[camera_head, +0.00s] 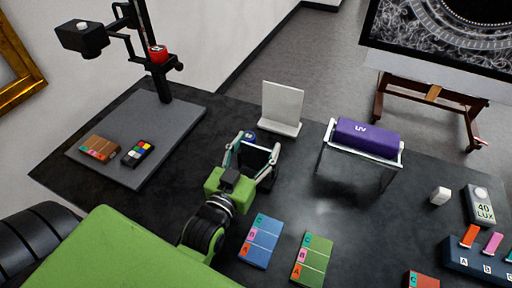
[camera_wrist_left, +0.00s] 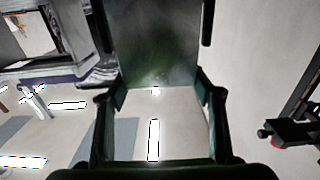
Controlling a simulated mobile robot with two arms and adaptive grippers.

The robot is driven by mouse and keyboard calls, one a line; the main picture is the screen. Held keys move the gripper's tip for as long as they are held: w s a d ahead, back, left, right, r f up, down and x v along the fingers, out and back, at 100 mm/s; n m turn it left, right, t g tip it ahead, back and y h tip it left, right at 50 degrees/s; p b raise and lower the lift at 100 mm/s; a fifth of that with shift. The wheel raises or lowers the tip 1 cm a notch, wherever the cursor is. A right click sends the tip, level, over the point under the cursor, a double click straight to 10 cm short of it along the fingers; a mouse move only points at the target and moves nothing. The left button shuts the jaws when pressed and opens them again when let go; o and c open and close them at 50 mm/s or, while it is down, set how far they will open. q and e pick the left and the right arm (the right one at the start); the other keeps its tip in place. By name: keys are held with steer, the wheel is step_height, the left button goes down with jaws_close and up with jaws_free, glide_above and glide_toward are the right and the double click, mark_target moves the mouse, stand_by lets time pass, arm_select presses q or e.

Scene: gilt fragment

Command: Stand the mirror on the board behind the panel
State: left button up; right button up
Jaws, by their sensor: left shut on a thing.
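My left gripper (camera_head: 254,150) is shut on a dark glossy plate that looks like the mirror (camera_head: 254,161). It holds the plate over the middle of the dark table. In the left wrist view the mirror (camera_wrist_left: 157,45) fills the space between the two fingers (camera_wrist_left: 160,100). The grey board (camera_head: 146,172) lies at the left of the table, apart from my gripper. A small brown panel with coloured patches (camera_head: 100,149) lies on it, beside a colour-dotted dark block (camera_head: 138,152). My right gripper is out of view.
A white upright plate (camera_head: 282,104) stands behind my gripper. A purple box (camera_head: 366,139) rests on a stand. Blue (camera_head: 261,241) and green (camera_head: 312,259) panels lie in front.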

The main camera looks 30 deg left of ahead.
arm_select(q)
steer(key=shift+f, duration=0.25)
steer(key=shift+f, duration=0.1)
steer(key=o, duration=2)
steer(key=shift+f, duration=0.1)
steer(key=shift+o, duration=0.2)
